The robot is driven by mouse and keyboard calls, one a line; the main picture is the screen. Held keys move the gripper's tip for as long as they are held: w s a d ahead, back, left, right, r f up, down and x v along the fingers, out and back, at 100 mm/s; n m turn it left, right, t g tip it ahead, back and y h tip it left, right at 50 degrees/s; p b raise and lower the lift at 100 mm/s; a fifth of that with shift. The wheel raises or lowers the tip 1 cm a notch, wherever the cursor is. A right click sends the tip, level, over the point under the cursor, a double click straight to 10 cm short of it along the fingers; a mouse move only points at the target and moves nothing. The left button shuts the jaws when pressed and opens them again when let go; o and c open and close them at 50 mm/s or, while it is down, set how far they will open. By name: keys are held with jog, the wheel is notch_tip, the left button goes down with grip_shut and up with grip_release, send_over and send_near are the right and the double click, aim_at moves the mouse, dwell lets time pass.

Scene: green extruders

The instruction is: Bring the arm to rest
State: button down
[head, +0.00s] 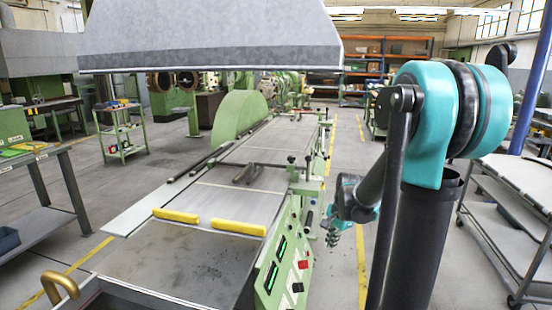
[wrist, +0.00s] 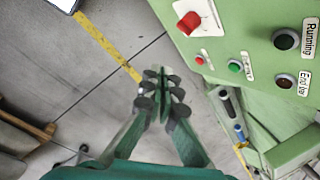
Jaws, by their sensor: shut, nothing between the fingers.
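My gripper (head: 333,236) hangs in the head view at the right side of the green machine, beside its control panel and over the floor. In the wrist view my gripper (wrist: 162,95) points down toward the grey floor. Its fingers are together and hold nothing. My teal and black arm (head: 436,115) stands at the right of the head view, its forearm reaching down and back to the gripper.
A green machine (head: 180,263) with a flat metal bed and yellow bars fills the middle. Its control panel (wrist: 240,45) is close to the gripper's right in the wrist view. A grey hood (head: 210,35) hangs above. A grey cart (head: 510,200) stands at the right.

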jog(key=s+f+n+t+h, duration=0.1)
jog(key=s+f+n+t, duration=0.1)
jog(key=s+n, duration=1)
jog(key=s, duration=0.6)
jog(key=shift+f, duration=0.35)
